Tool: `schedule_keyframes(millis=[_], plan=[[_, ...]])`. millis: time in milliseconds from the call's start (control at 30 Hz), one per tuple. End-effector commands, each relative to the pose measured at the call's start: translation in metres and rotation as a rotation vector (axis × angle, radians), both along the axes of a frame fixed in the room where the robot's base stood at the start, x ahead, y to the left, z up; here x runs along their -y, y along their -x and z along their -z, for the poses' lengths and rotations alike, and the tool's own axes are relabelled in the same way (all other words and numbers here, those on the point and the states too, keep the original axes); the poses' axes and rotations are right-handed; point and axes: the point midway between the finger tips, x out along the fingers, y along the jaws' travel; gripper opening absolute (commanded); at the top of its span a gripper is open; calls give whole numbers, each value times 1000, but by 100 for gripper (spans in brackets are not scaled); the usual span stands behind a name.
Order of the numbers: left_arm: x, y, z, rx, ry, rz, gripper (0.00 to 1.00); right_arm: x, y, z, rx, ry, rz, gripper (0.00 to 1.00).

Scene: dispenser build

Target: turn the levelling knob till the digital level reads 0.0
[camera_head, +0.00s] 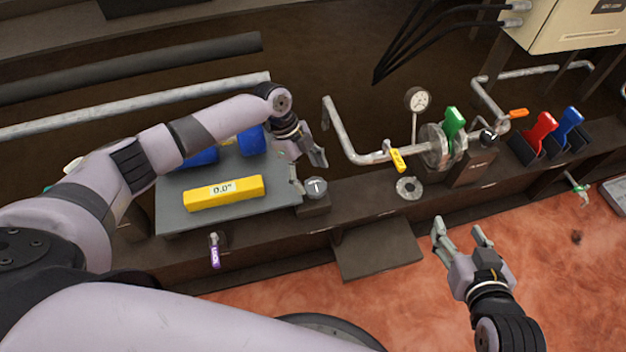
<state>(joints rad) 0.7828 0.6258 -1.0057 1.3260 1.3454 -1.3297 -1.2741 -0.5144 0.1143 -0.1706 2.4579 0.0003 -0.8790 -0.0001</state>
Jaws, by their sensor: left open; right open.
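The yellow digital level (224,193) lies on a grey plate (175,215), and its display reads 0.0°. A round grey knob (316,188) with a light T-shaped mark sits on a dark block at the plate's right edge; I take it to be the levelling knob. My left gripper (308,159) is open just above and behind this knob, apparently clear of it. My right gripper (458,228) is open and empty over the reddish floor, in front of the bench.
Blue parts (251,141) stand at the plate's back, partly hidden by my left arm. A purple tag (215,254) hangs at the front. A pipe with a green-handled valve (454,122), a gauge (418,99) and red (541,131) and blue (569,124) handles stand to the right.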

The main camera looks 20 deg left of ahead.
Motion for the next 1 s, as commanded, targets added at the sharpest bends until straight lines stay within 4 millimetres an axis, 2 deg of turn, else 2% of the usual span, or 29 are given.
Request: schedule_keyframes(millis=[33,200,400,567,1000], plan=[[-6,-3,-12,5,-1,-1,69,0,0,0,-1,0,0,53],[-19,-4,-45,3,0,0,69,0,0,0,-1,0,0,53],[-28,-6,-70,1,-1,0,69,0,0,1,-1,0,0,53],[-31,-6,-77,1,0,1,69,0,0,1,-1,0,0,53],[-31,-6,-77,1,-1,1,69,0,0,1,-2,0,0,53]])
